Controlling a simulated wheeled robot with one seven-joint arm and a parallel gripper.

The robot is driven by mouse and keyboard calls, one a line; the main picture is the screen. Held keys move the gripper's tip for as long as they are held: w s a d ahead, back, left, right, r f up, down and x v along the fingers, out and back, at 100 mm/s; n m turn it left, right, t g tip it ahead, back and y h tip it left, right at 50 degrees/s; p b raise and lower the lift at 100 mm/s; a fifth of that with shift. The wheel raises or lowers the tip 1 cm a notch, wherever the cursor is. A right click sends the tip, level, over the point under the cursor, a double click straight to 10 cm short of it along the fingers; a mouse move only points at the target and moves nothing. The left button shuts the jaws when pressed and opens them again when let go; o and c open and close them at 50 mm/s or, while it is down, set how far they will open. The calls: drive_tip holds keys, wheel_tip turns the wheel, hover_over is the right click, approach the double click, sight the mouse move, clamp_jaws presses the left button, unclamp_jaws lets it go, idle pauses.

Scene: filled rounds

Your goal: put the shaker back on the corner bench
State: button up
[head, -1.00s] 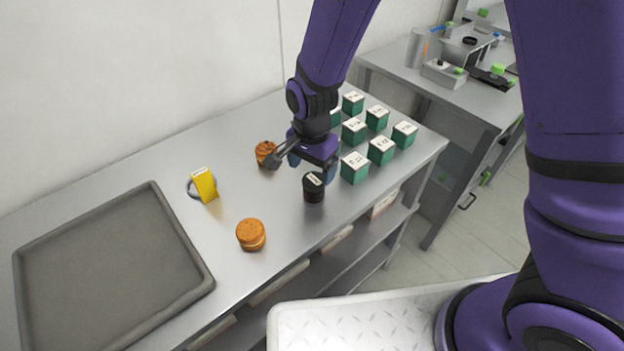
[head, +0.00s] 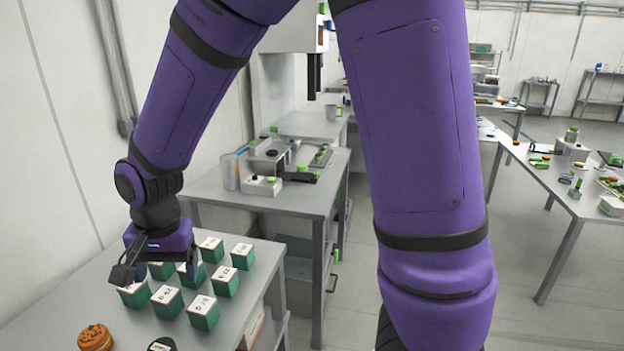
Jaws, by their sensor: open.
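A black round container with a white label on top (head: 162,344), which may be the shaker, stands on the near steel bench (head: 65,310). It is cut off by the bottom edge of the head view. Nothing shows between the fingers. Another steel bench (head: 262,196) stands against the wall beyond the near one; I cannot tell whether it is the corner bench.
Several green boxes with white tops (head: 203,312) stand in rows beside and under my gripper. A cookie (head: 95,338) lies at the near left. The far bench holds a grey device (head: 262,185) and a clear jug (head: 230,171). A cluttered table (head: 560,180) stands at the right.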

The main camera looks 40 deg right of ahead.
drive_tip(key=s+d+r+n+t, duration=0.25)
drive_tip(key=s+d+r, duration=0.35)
drive_tip(key=d+r, duration=0.55)
drive_tip(key=s+d+r+n+t, duration=0.1)
drive_tip(key=s+d+r+n, duration=0.1)
drive_tip(key=s, duration=0.4)
drive_tip(key=s+d+r+n+t, duration=0.1)
drive_tip(key=s+d+r+n, duration=0.1)
drive_tip(key=s+d+r, duration=0.2)
drive_tip(key=shift+s+d+r+h, duration=0.25)
drive_tip(key=shift+s+d+h, duration=0.15)
drive_tip(key=shift+s+d, duration=0.5)
